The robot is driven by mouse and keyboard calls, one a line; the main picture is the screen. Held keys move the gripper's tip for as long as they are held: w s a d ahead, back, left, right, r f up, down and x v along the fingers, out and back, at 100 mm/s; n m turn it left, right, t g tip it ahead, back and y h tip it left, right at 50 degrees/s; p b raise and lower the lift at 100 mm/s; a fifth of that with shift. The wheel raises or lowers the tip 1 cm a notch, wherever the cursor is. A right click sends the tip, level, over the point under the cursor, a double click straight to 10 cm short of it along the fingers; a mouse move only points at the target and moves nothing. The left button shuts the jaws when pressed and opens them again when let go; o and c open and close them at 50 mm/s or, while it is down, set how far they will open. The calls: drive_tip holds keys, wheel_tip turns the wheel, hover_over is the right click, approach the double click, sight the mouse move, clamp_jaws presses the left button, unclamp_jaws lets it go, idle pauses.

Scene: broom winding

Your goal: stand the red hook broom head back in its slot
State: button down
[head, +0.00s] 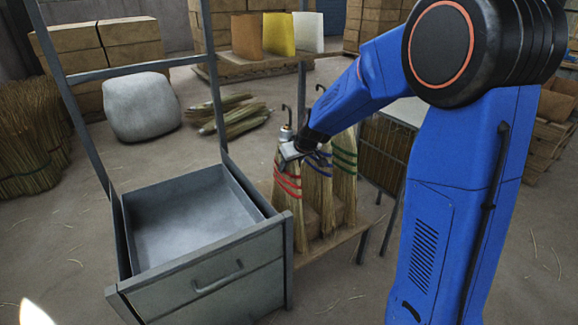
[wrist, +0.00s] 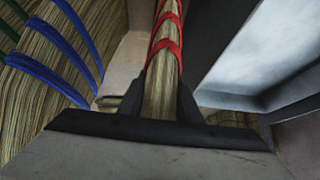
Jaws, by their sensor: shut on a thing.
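The red hook broom head (head: 287,187), a straw bundle with red bands and a hook on top, is upright at the left of the row in the head view. My gripper (head: 289,152) is shut on its upper part, just below the hook. In the wrist view the red-banded straw (wrist: 165,45) runs between the two dark fingers of my gripper (wrist: 167,92). The blue-banded head (head: 319,178) and green-banded head (head: 345,160) stand to its right on a low wooden stand (head: 337,243). I cannot tell whether the red head's foot is in its slot.
A grey metal cabinet with an open, empty drawer (head: 190,222) stands close on the left, its corner near the red head's foot. A wire-fronted crate (head: 384,150) is at right. A grey sack (head: 141,105) and loose straw bundles (head: 228,112) lie behind.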

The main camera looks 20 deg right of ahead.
drive_tip(key=shift+f, duration=0.1)
drive_tip(key=c, duration=1.3)
unclamp_jaws()
drive_tip(key=v, duration=1.1)
drive_tip(key=s+d+r+m, duration=0.1)
drive_tip(key=s+r, duration=0.1)
drive_tip(key=s, duration=0.8)
drive_tip(key=s+d+r+m, duration=0.1)
drive_tip(key=s+r, duration=0.1)
drive_tip(key=s, duration=0.8)
drive_tip(key=s+d+f, duration=0.1)
drive_tip(key=s, duration=0.5)
drive_tip(key=s+d+f+m+g+h, duration=0.1)
drive_tip(key=s+f, duration=0.1)
drive_tip(key=s, duration=0.3)
drive_tip(key=s+d+f+h, duration=0.1)
drive_tip(key=s, duration=0.5)
drive_tip(key=shift+s+f+m+g, duration=0.15)
drive_tip(key=shift+s+m+g, duration=0.15)
drive_tip(key=shift+s, duration=0.05)
